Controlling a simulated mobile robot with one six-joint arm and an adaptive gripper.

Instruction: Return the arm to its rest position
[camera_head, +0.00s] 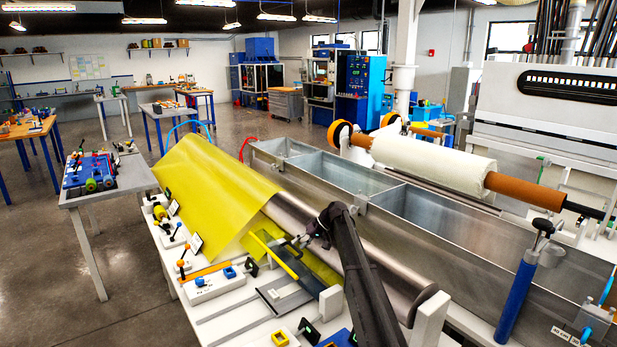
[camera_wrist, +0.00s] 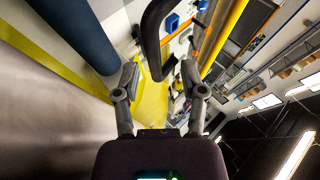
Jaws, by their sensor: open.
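My dark arm (camera_head: 358,270) reaches up from the bottom of the head view, over the steel roller. My gripper (camera_head: 298,240) is beside the roller, near the lower edge of the yellow sheet (camera_head: 215,190). In the wrist view my gripper (camera_wrist: 160,78) has its two grey fingers spread apart. A dark curved bar (camera_wrist: 152,35) shows between and beyond the fingers; I cannot tell whether it touches them. No held object is visible.
A white roll (camera_head: 430,165) hangs behind. A blue-handled tool (camera_head: 515,295) stands at the right.

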